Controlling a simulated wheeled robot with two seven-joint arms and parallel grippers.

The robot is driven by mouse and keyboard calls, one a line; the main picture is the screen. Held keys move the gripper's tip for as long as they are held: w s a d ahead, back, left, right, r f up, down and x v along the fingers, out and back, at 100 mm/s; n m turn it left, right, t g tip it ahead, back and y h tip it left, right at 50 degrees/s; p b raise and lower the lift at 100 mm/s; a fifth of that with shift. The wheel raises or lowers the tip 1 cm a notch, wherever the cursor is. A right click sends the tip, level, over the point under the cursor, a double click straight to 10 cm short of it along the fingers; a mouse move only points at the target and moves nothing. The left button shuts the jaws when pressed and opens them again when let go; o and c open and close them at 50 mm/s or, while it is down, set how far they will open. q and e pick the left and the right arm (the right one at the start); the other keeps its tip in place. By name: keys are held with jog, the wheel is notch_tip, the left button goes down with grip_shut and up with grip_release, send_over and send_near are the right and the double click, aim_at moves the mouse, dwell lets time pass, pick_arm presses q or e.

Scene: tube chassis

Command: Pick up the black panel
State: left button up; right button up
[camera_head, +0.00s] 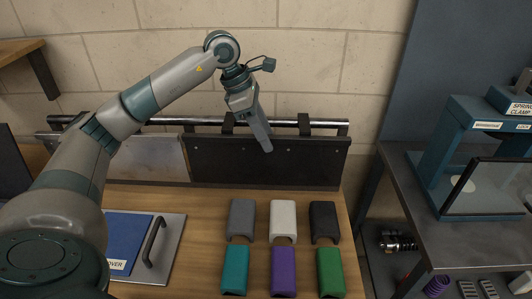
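The black panel (323,220) lies on the wooden table top, at the right end of the back row of coloured panels. Beside it in that row are a white panel (283,221) and a grey panel (241,218). My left gripper (267,149) hangs up and to the left of the black panel in the picture, in front of the dark backboard and apart from the panels. Its fingers show edge-on, so I cannot tell whether they are open. Nothing is seen held in it. My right gripper is not in view.
A front row holds teal (235,269), purple (284,271) and green (330,270) panels. The dark backboard (310,165) with a metal rail (330,124) stands behind. A blue cover (132,232) with a handle lies left. A separate bench (465,231) stands right.

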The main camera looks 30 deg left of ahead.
pick_arm(q)
jog(key=shift+w+d+f, duration=0.1)
jog(key=shift+d+f, duration=0.1)
jog(key=shift+f, duration=0.3)
grip_shut()
jog(key=shift+r, duration=0.1)
dwell(1.2)
